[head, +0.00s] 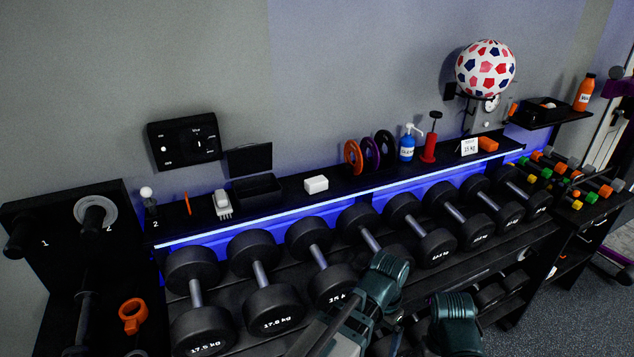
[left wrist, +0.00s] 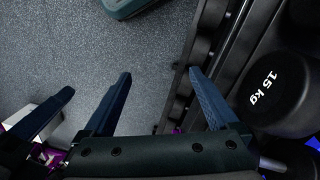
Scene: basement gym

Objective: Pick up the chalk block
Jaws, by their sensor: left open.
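The chalk block (head: 316,184) is a small white block lying on the black shelf above the dumbbells in the head view. Nothing touches it. My left gripper (left wrist: 160,85) shows in the left wrist view with its two blue fingers wide apart and nothing between them. It points at the floor and the rack's edge, and the chalk block is not in that view. In the head view my teal arm parts are low in the picture, below and right of the block. Another blue finger at the left of the wrist view may be my right gripper's; its state is unclear.
Dumbbells (head: 260,268) fill the sloped rack below the shelf (head: 285,206). On the shelf, a white brush (head: 222,203) and black bin (head: 256,190) stand left of the block. Upright weight discs (head: 353,156) and a blue bottle (head: 407,146) stand right.

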